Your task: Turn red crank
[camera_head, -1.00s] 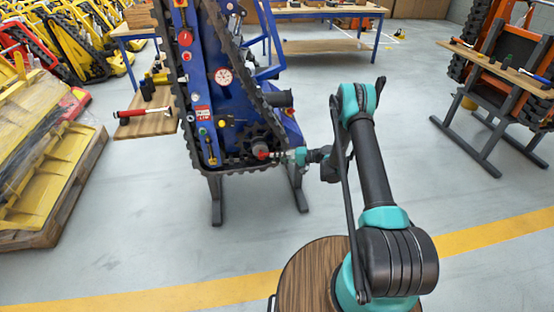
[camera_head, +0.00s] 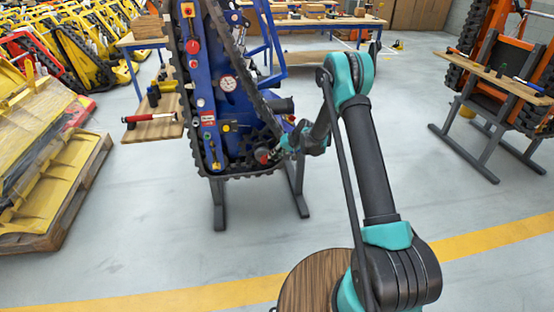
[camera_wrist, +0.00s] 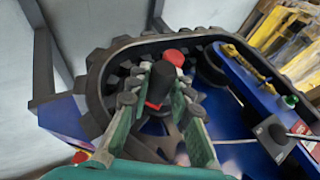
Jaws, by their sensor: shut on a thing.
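The red crank (camera_head: 262,156) is low on the blue tracked carrier (camera_head: 228,100), by the toothed wheel inside the bottom of the track. My gripper (camera_head: 281,149) reaches it from the right. In the wrist view, my gripper (camera_wrist: 160,84) has its green fingers on both sides of a black, round part with red at its base. It is shut on the crank. A red knob (camera_wrist: 174,56) shows just past the fingertips. The fingers hide part of the crank, so its exact angle cannot be told.
The black track (camera_wrist: 97,90) curves closely around the gripper. Valves and knobs line the carrier's panel (camera_head: 205,110). A side shelf (camera_head: 152,130) holds a red-handled tool. A yellow-loaded pallet (camera_head: 75,200) stands left, an orange carrier (camera_head: 510,60) right. The floor between is clear.

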